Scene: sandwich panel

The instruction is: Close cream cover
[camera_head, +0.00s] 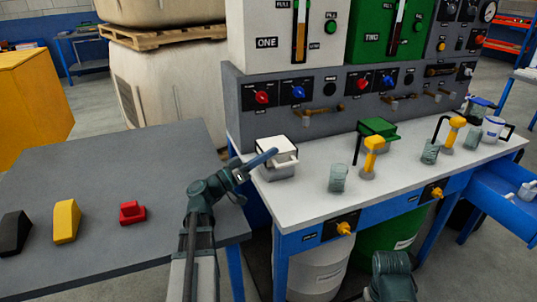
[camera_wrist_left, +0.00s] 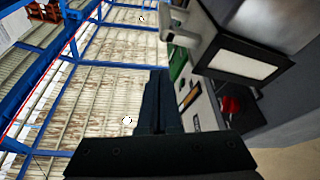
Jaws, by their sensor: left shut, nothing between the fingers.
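The cream cover (camera_head: 272,146) sits on a small grey box near the left end of the white-topped bench. A pale handle sticks out at its front right. I cannot tell exactly how far the cover stands open. My left gripper (camera_head: 273,153) is shut and empty, its fingers pointing right across the front of the cover; I cannot tell whether they touch it. In the left wrist view the shut fingers (camera_wrist_left: 160,80) point up the picture. A pale panel in a dark frame (camera_wrist_left: 240,62) is right of them, with a light handle above.
A green box (camera_head: 378,127), glass beakers (camera_head: 338,178) and yellow-topped levers (camera_head: 373,146) stand farther right on the bench. Red and blue knobs (camera_head: 262,97) line the panel behind. The grey table (camera_head: 100,170) at left holds red, yellow and black blocks.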

